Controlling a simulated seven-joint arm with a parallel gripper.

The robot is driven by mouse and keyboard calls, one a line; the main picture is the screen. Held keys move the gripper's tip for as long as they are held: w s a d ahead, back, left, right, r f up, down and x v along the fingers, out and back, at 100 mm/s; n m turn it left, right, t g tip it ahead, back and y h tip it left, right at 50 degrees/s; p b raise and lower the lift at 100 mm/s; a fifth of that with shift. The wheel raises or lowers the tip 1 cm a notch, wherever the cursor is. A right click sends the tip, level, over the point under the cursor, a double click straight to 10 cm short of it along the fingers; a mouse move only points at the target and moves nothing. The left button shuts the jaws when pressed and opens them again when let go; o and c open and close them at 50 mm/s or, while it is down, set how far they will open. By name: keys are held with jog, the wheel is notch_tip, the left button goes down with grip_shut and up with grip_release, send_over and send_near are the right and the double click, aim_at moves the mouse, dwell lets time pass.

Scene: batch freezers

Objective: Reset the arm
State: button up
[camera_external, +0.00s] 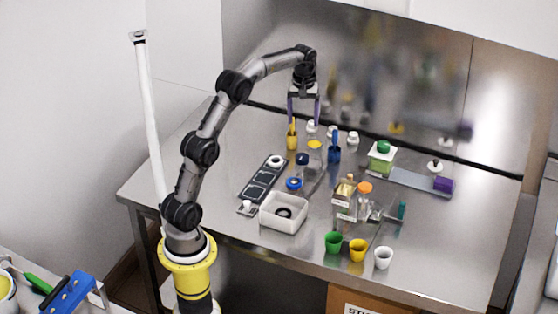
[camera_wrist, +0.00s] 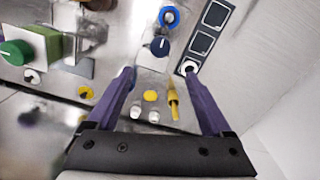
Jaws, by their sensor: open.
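My gripper (camera_external: 303,120) hangs pointing down above the back left part of the steel table (camera_external: 220,150). Its two purple fingers are spread apart, and nothing is between them in the external view. In the wrist view my gripper (camera_wrist: 162,100) also shows open, with the fingers at left and right. Seen past the fingers are a yellow tool (camera_wrist: 173,98), a yellow disc and small white items on the table below. My arm reaches up and over from its yellow base at the lower left.
A white bin (camera_external: 283,222), a dark slotted tray (camera_external: 262,182), a blue-lidded jar (camera_external: 294,184) and a green-topped container (camera_external: 382,155) stand on the table. Green (camera_external: 333,243), yellow (camera_external: 358,250) and white (camera_external: 383,258) cups line the front. A reflective panel rises behind.

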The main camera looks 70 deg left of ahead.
jog(key=d+r+m+t, duration=0.1)
jog(key=d+r, duration=0.6)
jog(key=r, duration=0.1)
jog(key=s+d+r+m+t, duration=0.25)
jog(key=s+d+r, duration=0.45)
jog(key=s+d, duration=0.35)
jog(key=s+d+f+m+t, duration=0.1)
jog(key=s+d+f+m, duration=0.15)
jog(key=s, duration=0.35)
jog(key=s+d+f+m+t, duration=0.1)
jog(key=s+d+m, duration=0.15)
jog(key=s, duration=0.35)
jog(key=s+d+f+m, duration=0.2)
jog(key=s+f, duration=0.4)
jog(key=f, duration=0.3)
jog(key=shift+m, duration=0.75)
